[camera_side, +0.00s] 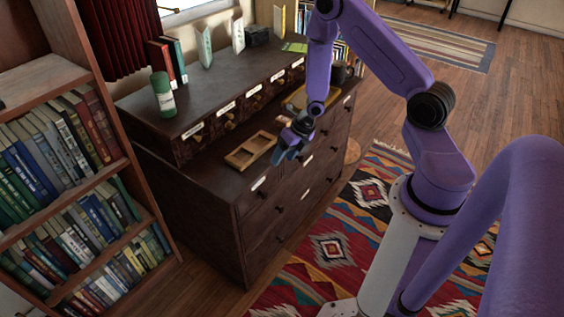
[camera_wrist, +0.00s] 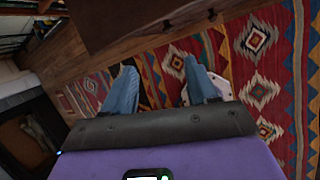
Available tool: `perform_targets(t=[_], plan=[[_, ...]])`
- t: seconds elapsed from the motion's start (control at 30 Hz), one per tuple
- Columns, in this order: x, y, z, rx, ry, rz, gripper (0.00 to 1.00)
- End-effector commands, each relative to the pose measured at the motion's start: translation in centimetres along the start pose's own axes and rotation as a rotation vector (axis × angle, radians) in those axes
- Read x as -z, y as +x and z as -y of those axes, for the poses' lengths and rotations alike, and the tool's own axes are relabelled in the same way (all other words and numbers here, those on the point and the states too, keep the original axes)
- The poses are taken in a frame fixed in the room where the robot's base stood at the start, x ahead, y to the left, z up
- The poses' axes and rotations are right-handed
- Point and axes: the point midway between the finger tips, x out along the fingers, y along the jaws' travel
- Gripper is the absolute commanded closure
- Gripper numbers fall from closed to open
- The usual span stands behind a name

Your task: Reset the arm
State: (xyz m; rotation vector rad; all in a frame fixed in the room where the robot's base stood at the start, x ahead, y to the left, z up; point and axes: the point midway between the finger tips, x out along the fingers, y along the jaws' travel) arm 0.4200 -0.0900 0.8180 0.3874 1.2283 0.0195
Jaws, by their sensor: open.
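My gripper (camera_side: 280,156) hangs in front of the dark wooden cabinet's (camera_side: 225,200) front edge in the side view, close to a shallow wooden tray. In the wrist view my gripper (camera_wrist: 158,82) shows two blue fingers spread apart with nothing between them. Behind the fingers lie the patterned red rug (camera_wrist: 260,60) and a dark strip of the cabinet (camera_wrist: 140,20). My purple arm reaches in from the right in the side view.
A wooden divided tray (camera_side: 251,150) and a second tray (camera_side: 300,97) lie on the cabinet's lower top. A bookcase (camera_side: 75,165) stands at left. The rug (camera_side: 330,250) in front looks clear.

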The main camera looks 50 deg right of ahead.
Motion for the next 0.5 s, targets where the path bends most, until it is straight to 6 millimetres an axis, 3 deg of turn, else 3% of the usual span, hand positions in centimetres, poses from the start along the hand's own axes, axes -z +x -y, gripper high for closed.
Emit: perform_targets(t=[0.03, 0.27, 0.5], plan=[[-0.5, -1.1, -1.8, 0.021, 0.053, 0.001, 0.42], [0.4, -6.3, -8.5, 0.127, 0.420, 0.006, 0.42], [4.3, -12.7, -14.3, 0.196, 0.827, 0.030, 0.42]])
